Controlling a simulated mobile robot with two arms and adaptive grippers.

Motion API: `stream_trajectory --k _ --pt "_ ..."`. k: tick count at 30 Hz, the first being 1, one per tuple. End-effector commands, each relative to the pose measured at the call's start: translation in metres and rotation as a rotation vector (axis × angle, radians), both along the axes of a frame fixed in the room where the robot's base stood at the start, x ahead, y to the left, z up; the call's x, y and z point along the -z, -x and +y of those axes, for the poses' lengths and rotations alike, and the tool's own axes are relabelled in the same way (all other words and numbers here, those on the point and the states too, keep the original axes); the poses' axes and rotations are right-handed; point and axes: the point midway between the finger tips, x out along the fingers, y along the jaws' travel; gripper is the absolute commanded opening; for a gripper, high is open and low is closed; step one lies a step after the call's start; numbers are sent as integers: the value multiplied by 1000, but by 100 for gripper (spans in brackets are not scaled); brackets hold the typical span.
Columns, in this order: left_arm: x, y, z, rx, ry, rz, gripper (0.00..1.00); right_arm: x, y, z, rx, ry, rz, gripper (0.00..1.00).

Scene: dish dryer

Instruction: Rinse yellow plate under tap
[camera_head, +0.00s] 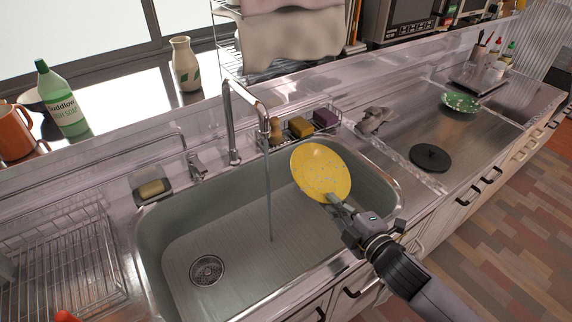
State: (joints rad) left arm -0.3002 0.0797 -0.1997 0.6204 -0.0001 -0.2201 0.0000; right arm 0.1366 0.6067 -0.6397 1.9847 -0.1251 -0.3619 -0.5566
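The yellow plate (320,168) is speckled and held tilted above the right part of the sink (178,226), its face towards the camera. My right gripper (337,203) is shut on the plate's lower rim; its arm comes in from the lower right. The tap (231,122) is a tall metal faucet at the back of the sink. A thin stream of water (269,200) falls from its spout into the basin. The plate is to the right of the stream, with a small gap between them in the picture. My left gripper is not in view.
A wire dish rack (72,265) stands left of the sink. A soap dish (152,188) and a sponge caddy (308,128) sit along the back edge. A black lid (430,157) and a green plate (460,103) lie on the right counter. The basin looks empty.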

Motion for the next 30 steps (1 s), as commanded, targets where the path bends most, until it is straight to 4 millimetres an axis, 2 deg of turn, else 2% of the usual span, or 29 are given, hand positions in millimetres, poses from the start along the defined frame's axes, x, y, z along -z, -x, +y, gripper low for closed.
stream_trajectory --k 1,15,30 --pt "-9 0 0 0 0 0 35 -10 2 -4 0 1 -3 0" --pt "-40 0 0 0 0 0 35 -36 18 -35 -1 1 -3 0" --pt "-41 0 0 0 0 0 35 -37 20 -38 -1 -1 -3 0"
